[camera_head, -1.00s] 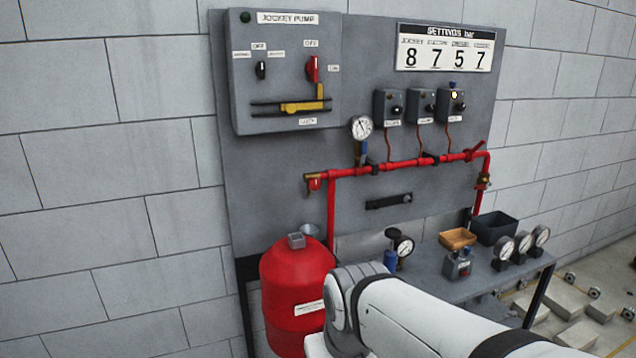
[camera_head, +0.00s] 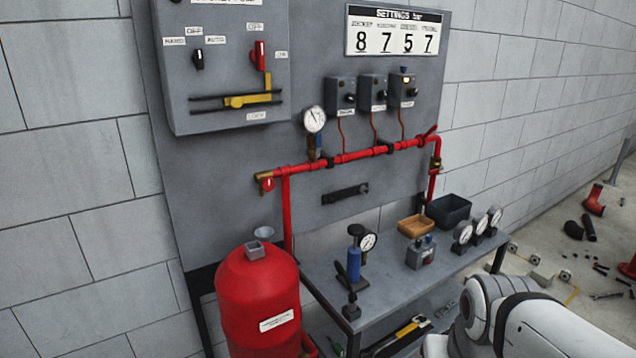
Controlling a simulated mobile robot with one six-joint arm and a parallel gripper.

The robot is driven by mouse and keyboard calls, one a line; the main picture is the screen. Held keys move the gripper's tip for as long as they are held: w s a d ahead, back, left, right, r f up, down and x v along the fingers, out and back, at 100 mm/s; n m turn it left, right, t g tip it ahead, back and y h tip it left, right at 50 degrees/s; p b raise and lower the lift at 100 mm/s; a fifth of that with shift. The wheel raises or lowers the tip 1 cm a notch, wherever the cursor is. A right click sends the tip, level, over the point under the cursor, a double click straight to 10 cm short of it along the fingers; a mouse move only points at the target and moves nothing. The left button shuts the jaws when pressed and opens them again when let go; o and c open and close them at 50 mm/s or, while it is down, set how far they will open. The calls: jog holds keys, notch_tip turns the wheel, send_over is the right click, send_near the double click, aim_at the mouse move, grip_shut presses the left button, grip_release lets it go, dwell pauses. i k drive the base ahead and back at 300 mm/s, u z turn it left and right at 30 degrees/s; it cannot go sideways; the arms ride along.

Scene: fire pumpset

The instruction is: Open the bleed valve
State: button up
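A red pipe (camera_head: 350,155) runs across the grey panel. At its left end is a small brass outlet with a red handle (camera_head: 267,184), which looks like the bleed valve; no label shows on it. A red lever (camera_head: 428,132) sits at the pipe's right end, above a brass fitting (camera_head: 435,164) on the downward run. I cannot tell the valve's position from here. Only white links of my arm show at the lower right; my gripper is out of view.
A red tank (camera_head: 258,300) with a funnel stands below the outlet. The grey bench (camera_head: 385,292) holds a blue hand pump (camera_head: 354,264), a small grey box (camera_head: 420,252), several gauges, an orange tray (camera_head: 415,225) and a black bin (camera_head: 449,210). Loose parts lie on the floor at right.

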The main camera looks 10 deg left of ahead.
aim_at(268, 184)
jog(key=u, duration=0.05)
jog(key=i, duration=1)
jog(key=z, duration=0.05)
